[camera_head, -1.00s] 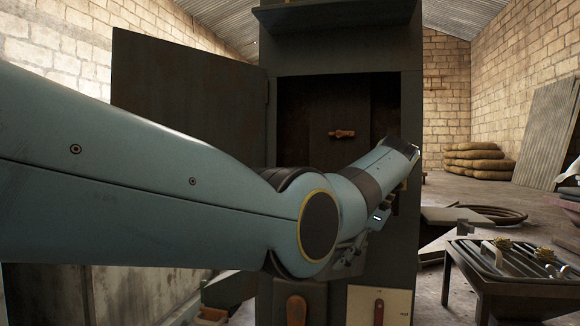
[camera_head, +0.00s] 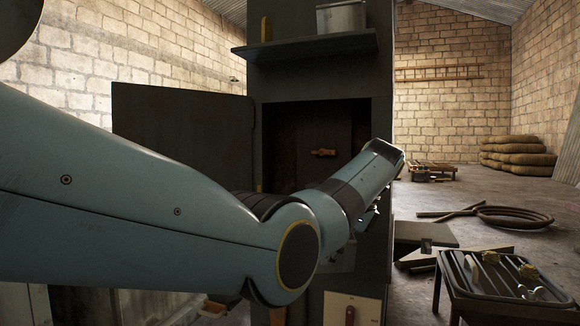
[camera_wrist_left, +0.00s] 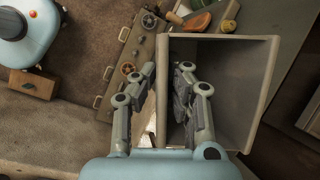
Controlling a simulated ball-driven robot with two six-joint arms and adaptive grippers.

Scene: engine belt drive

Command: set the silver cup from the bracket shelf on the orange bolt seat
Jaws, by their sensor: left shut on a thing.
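In the left wrist view my left gripper (camera_wrist_left: 163,82) is shut on a wall of a grey, square, open-topped container (camera_wrist_left: 232,85), one finger inside and one outside. I cannot tell whether this container is the silver cup. In the head view my left arm crosses in front of the cabinet and hides most of this gripper. The bracket shelf (camera_head: 305,47) holds a silver box-shaped container (camera_head: 341,17) and a small yellowish upright thing (camera_head: 266,29). An orange fitting (camera_head: 323,153) shows inside the open cabinet; I cannot tell whether it is the bolt seat. My right gripper is not seen.
The cabinet door (camera_head: 180,135) stands open to the left. A low slatted table (camera_head: 505,280) stands at the right, with a coiled hose (camera_head: 515,217) on the floor behind it. The wrist view shows a panel with handwheels (camera_wrist_left: 128,68) and an orange-red object (camera_wrist_left: 197,21).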

